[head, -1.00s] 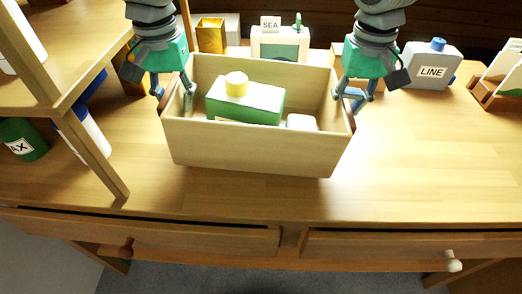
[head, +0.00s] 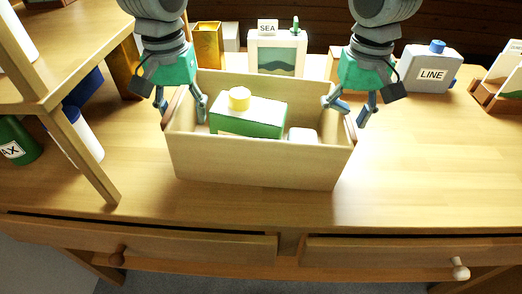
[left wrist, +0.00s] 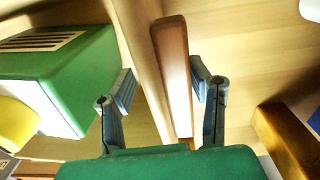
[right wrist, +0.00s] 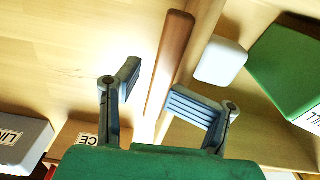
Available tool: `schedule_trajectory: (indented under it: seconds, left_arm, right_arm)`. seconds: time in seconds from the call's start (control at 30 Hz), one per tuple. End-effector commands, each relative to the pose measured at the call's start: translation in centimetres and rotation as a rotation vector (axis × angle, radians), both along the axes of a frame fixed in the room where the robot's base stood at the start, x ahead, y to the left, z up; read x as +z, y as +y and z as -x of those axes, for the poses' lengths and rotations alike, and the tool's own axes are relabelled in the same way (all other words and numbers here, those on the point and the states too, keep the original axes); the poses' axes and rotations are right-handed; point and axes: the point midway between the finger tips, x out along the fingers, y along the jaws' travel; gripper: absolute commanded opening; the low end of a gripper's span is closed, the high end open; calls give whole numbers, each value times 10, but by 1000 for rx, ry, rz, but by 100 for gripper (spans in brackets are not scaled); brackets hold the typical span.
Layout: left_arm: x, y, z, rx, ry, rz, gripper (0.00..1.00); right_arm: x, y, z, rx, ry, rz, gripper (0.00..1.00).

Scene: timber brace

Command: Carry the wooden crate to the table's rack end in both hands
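The pale wooden crate (head: 260,165) appears to rest on the table, with a green and white box with a yellow cap (head: 245,115) and a small white block (head: 302,135) inside. My left gripper (head: 181,108) is open at the crate's left end. Its fingers stand apart on either side of the end wall and brown handle (left wrist: 173,75). My right gripper (head: 350,112) is open at the right end, fingers either side of that wall and its brown handle (right wrist: 168,65). Gaps show between the fingers and both handles.
A wooden shelf unit (head: 85,150) with bottles stands at the left. Behind the crate are a gold container (head: 207,42) and a SEA box (head: 278,55). A grey LINE jug (head: 425,68) and small wooden rack (head: 495,95) stand right. The table right of the crate is clear.

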Motion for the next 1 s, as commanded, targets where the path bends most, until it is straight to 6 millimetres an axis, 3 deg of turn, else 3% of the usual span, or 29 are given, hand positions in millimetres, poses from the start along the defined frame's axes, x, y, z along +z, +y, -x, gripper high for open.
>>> schedule_trajectory:
  seconds: [0.03, 0.1, 0.13, 0.47, 1.0]
  left_arm:
    - [1, 0, 0, 1, -1, 1, 49]
    - [0, 0, 0, 1, -1, 1, 74]
    - [0, 1, 0, 1, -1, 1, 80]
    - [3, 1, -1, 2, -1, -1, 80]
    - [73, -1, -2, 1, -2, -1, 80]
  right_arm:
    - [-1, -1, 1, 0, 4, 2, 33]
    - [-2, -2, 1, 0, 4, 3, 33]
    - [-2, -2, 1, -1, 4, 3, 33]
    - [-2, -2, 0, -1, 5, 4, 33]
    - [-2, -2, 0, -1, 5, 3, 33]
